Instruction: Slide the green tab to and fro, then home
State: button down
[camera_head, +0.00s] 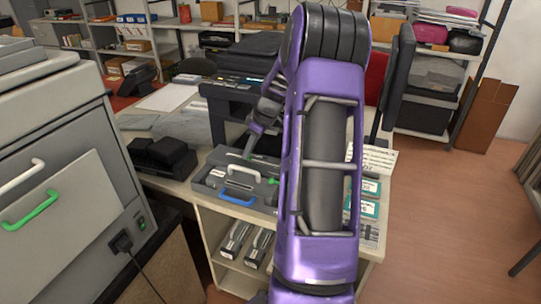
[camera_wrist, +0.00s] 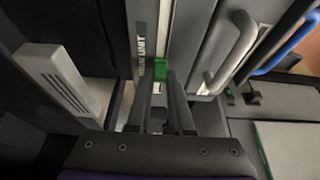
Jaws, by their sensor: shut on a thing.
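The green tab (camera_wrist: 159,68) is small and sits on a grey strip lettered "UNIT" in the wrist view. My gripper (camera_wrist: 161,80) has one finger on each side of the tab and is shut on it. The strip belongs to a grey unit with a white handle (camera_wrist: 234,48), and a blue handle (camera_wrist: 290,42) lies to its right. In the head view the grey unit (camera_head: 208,181) lies on the table, and my gripper (camera_head: 248,152) reaches down at its back edge. The tab cannot be made out there.
A black device (camera_head: 163,157) stands left of the unit. Boxes with teal labels (camera_head: 370,187) lie to the right, partly behind my arm. A large grey machine (camera_head: 60,170) with a green handle stands at the left. A white vented block (camera_wrist: 58,80) is left of my gripper.

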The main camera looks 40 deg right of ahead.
jog(key=w, duration=0.1)
jog(key=w+a, duration=0.1)
jog(key=w, duration=0.1)
jog(key=w+a, duration=0.1)
jog(key=shift+w+a, duration=0.25)
jog(key=shift+w, duration=0.1)
jog(key=c, duration=0.8)
grip_release()
jog(key=shift+w+a, duration=0.1)
jog(key=shift+c, duration=0.2)
jog(key=shift+o, duration=0.2)
jog(key=shift+r, duration=0.1)
jog(key=shift+s+d+r, duration=0.2)
jog(key=shift+r, duration=0.05)
jog(key=p+v, duration=0.1)
jog(key=v, duration=1.5)
jog(key=shift+r, duration=0.3)
jog(key=shift+s, duration=0.1)
